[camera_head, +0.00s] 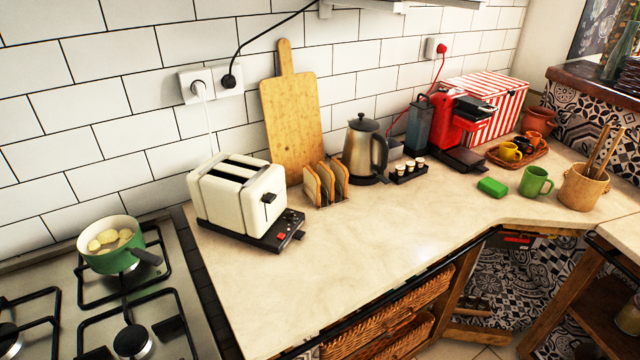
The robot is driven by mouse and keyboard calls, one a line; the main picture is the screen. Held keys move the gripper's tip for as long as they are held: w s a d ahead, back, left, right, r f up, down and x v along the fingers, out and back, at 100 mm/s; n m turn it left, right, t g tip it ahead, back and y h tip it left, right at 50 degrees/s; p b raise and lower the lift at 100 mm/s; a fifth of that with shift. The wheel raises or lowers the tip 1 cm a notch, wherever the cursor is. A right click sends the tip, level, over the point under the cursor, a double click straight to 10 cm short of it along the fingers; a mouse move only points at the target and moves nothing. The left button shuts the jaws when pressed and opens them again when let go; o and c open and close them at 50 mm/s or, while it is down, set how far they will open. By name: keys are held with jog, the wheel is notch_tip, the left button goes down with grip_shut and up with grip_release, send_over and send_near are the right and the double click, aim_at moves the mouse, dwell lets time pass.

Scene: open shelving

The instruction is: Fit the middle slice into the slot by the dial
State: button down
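A cream toaster (232,205) stands on the counter at centre left, on a black base. Two long dark slots run side by side along its top, and both look empty. Its right end has a black lever, and the base below carries small red marks (281,235); I cannot clearly make out which part is the dial. Three bread slices stand upright in a rack right of the toaster: a left slice (311,186), a middle slice (326,184) and a right slice (342,180). My gripper is not in view.
A wooden board (291,110) leans on the wall behind the slices. A kettle (364,150) stands close to their right. A stove with a green pot (118,255) is at left. The counter's front middle (350,245) is clear. A power cord rises behind the toaster.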

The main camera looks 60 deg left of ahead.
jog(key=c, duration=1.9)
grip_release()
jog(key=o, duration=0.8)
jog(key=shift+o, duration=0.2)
